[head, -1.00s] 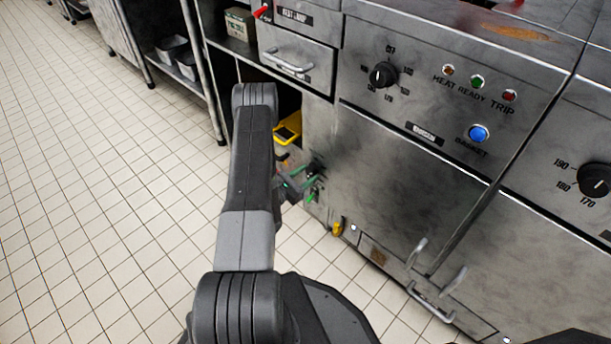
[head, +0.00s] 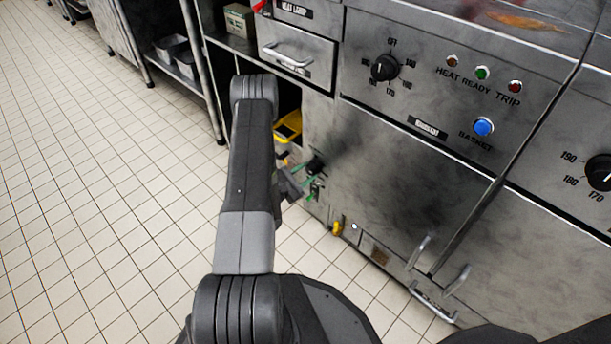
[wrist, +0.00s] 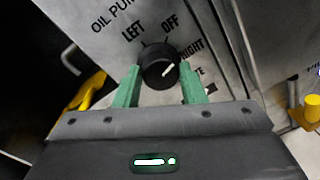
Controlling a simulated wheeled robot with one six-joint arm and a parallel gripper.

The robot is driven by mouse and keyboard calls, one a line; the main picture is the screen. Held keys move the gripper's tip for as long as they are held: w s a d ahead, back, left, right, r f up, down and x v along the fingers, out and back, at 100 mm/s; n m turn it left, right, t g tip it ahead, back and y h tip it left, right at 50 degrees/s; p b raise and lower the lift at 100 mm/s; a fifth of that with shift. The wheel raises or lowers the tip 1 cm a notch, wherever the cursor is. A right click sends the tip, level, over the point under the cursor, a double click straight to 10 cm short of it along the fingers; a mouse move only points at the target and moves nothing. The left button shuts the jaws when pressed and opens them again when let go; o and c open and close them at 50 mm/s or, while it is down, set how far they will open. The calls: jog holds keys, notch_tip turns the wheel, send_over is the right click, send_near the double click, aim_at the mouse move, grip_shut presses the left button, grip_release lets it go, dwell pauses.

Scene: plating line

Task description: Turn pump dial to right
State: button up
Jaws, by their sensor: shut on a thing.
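The pump dial (wrist: 158,66) is a round black knob on a steel panel, under the words OIL PUMP. Around it are the labels LEFT, OFF and RIGHT (wrist: 190,51). Its white pointer line slants up and right, towards the RIGHT label. My gripper (wrist: 160,80) has two green fingers, one on each side of the dial, and is shut on it. In the head view my gripper (head: 305,183) is low at the left edge of the steel cabinet, partly hidden by my arm.
A yellow handle (wrist: 92,95) lies left of the fingers, and a yellow valve (wrist: 309,110) is at the right. In the head view, a fryer dial (head: 385,67) and a blue BASKET button (head: 483,127) sit higher on the panel. The tiled floor (head: 110,200) at left is clear.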

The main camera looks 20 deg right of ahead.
jog(key=m+b, duration=0.1)
jog(key=m, duration=0.3)
jog(key=shift+m, duration=0.3)
jog(key=shift+y, duration=0.3)
jog(key=o, duration=1)
jog(key=shift+t, duration=0.3)
jog(key=p+v, duration=0.3)
jog(key=v, duration=1)
jog(key=shift+s+a+p, duration=0.15)
jog(key=shift+a+p, duration=0.15)
jog(key=shift+a, duration=0.05)
jog(key=shift+d, duration=0.15)
